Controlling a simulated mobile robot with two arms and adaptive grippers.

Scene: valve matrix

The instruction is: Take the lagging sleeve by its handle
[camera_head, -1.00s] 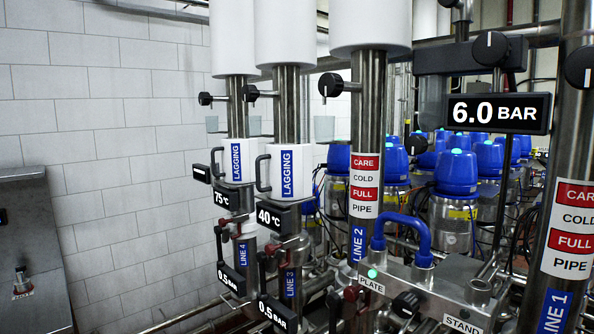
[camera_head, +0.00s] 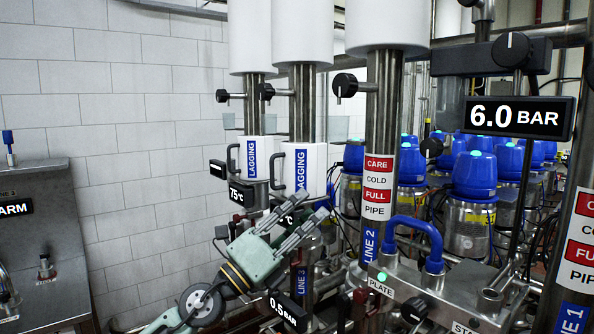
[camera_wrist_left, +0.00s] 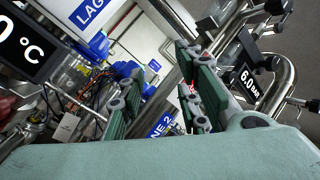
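Two white lagging sleeves with blue labels sit around steel pipes, one on line 4 (camera_head: 265,172) and one on line 3 (camera_head: 316,165). Each has a dark handle on its left side, the line 4 handle (camera_head: 231,158) and the line 3 handle (camera_head: 273,171). My left gripper (camera_head: 308,212) is in front of and below the line 3 sleeve, fingers pointing up and right. It partly covers the display under that sleeve. In the left wrist view its fingers (camera_wrist_left: 155,82) are apart with nothing between them. A white labelled sleeve (camera_wrist_left: 120,22) shows at the top there. My right gripper is not in view.
The line 2 pipe (camera_head: 383,110) stands right of my left gripper. A blue U-shaped pipe (camera_head: 412,226) on a metal block is further right. A 75 °C display (camera_head: 242,193) hangs below the line 4 sleeve. A steel cabinet (camera_head: 45,235) is at left.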

